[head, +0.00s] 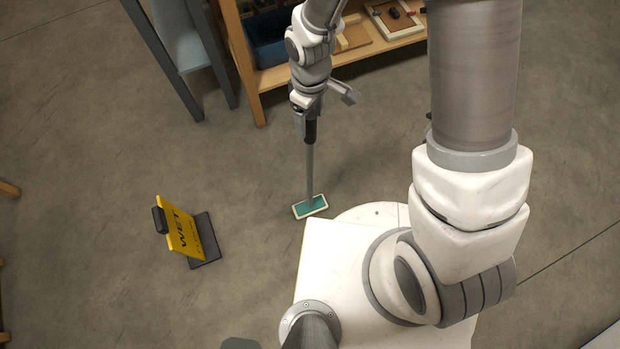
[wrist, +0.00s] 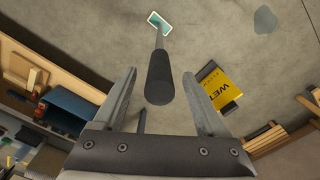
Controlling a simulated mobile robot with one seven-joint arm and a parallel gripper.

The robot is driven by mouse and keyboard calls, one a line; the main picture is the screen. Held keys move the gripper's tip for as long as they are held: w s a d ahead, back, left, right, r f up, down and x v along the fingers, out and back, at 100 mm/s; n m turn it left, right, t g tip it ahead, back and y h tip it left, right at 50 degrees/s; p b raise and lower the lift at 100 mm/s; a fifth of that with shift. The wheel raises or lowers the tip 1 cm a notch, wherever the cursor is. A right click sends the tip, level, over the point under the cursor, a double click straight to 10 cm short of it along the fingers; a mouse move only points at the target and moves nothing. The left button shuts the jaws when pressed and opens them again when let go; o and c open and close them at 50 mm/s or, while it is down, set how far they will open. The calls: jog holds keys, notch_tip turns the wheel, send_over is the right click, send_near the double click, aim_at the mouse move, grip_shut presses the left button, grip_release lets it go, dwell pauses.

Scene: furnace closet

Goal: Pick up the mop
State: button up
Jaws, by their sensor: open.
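The mop has a grey pole (head: 310,172) with a dark handle and a flat green and white head (head: 311,207) resting on the floor. In the wrist view the dark handle end (wrist: 160,78) points up toward my camera, and the mop head (wrist: 159,22) lies on the floor beyond. My gripper (wrist: 158,80) is open, with one finger on either side of the handle. I see a gap on both sides. In the head view my gripper (head: 310,128) is at the top of the mop, and my wrist hides the handle's upper end.
A yellow wet-floor sign (head: 181,229) stands on the floor to the left; it also shows in the wrist view (wrist: 220,88). A wooden shelf (head: 262,80) with a blue bin (head: 270,42) and trays is behind the mop. A grey-blue stand (head: 188,60) is at upper left. Floor around the mop head is clear.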

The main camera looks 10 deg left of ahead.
notch_tip(320, 180, down, 4)
jog(key=shift+r+b, duration=0.25)
jog(key=shift+b, duration=0.15)
grip_shut()
jog(key=shift+r, duration=0.1)
dwell(1.0)
